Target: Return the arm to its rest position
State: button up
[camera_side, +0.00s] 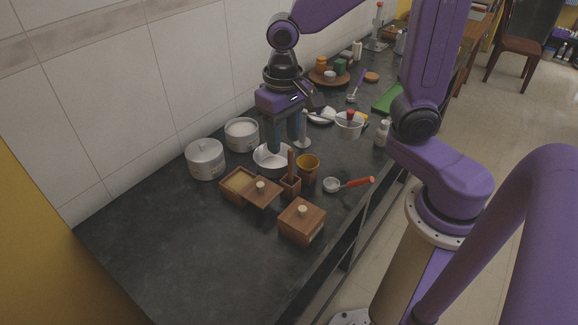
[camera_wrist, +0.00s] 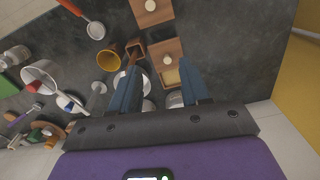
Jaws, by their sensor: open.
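My gripper (camera_side: 285,146) points down over the counter, fingers apart with nothing between them. In the wrist view my gripper (camera_wrist: 159,66) also shows two separated blue fingers. A steel canister with its lid on (camera_side: 205,158) stands to its left. An uncovered steel canister (camera_side: 241,134), pale inside, stands between that one and my gripper. A pale, shallow round dish (camera_side: 268,161) lies below the fingers, partly hidden by them. In the wrist view, the gripper hides much of the round metal items beneath it.
Wooden boxes (camera_side: 302,221), an orange cup (camera_side: 308,166) and a red-handled strainer (camera_side: 349,184) stand in front of my gripper. A white pot (camera_side: 349,124) and a round tray of jars (camera_side: 328,80) are farther back. The tiled wall is close behind; the front-left counter (camera_side: 180,245) is clear.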

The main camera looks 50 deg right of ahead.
jog(key=s+d+n, duration=0.2)
jog(key=s+n, duration=0.5)
jog(key=s, duration=0.1)
jog(key=s+d+n, duration=0.2)
jog(key=s+n, duration=0.5)
jog(key=s, duration=0.1)
jog(key=shift+d, duration=0.25)
